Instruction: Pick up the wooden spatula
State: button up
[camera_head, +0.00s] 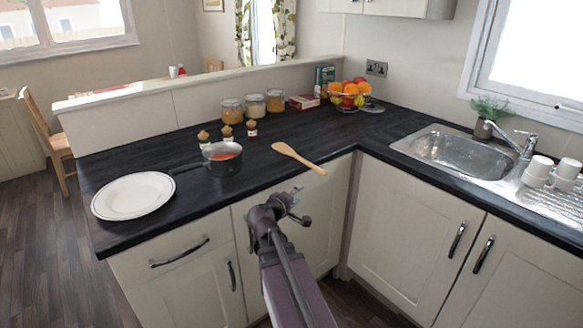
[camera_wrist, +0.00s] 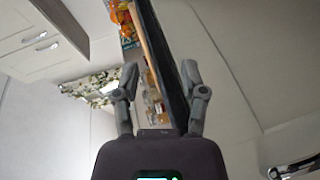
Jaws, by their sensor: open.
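The wooden spatula (camera_head: 297,157) lies flat on the dark worktop (camera_head: 330,135) near its front edge, close to the inner corner. Its broad end is at the left and its handle points toward the right front. My gripper (camera_head: 297,205) is in front of and below the worktop edge, apart from the spatula. In the wrist view my gripper (camera_wrist: 160,68) is open and empty, with the worktop edge (camera_wrist: 172,60) showing between its fingers. A thin tan strip beside that edge looks like the spatula (camera_wrist: 146,45).
A small saucepan (camera_head: 223,166) and a white plate (camera_head: 133,195) stand left of the spatula. Spice jars, storage jars and a fruit bowl (camera_head: 347,102) stand behind. The sink (camera_head: 462,152) is at right. Cupboard fronts (camera_head: 400,235) rise close to my arm.

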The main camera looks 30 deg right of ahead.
jog(key=shift+w+d+r+n+t+h+b, duration=0.3)
jog(key=shift+d+n+t+h+b, duration=0.1)
jog(key=shift+d+n+t+b, duration=0.15)
jog(key=shift+w+d+r+n+t+h+b, duration=0.15)
jog(key=shift+w+d+n+t+h+b, duration=0.1)
jog(key=shift+d+n+t+h+b, duration=0.3)
jog(key=shift+d, duration=0.1)
jog(key=shift+d, duration=0.1)
send_near(318, 168)
jog(key=shift+x, duration=2.45)
jog(key=shift+s+d+f, duration=0.1)
jog(key=shift+f, duration=0.05)
jog(key=shift+x, duration=2.55)
jog(key=shift+f, duration=0.15)
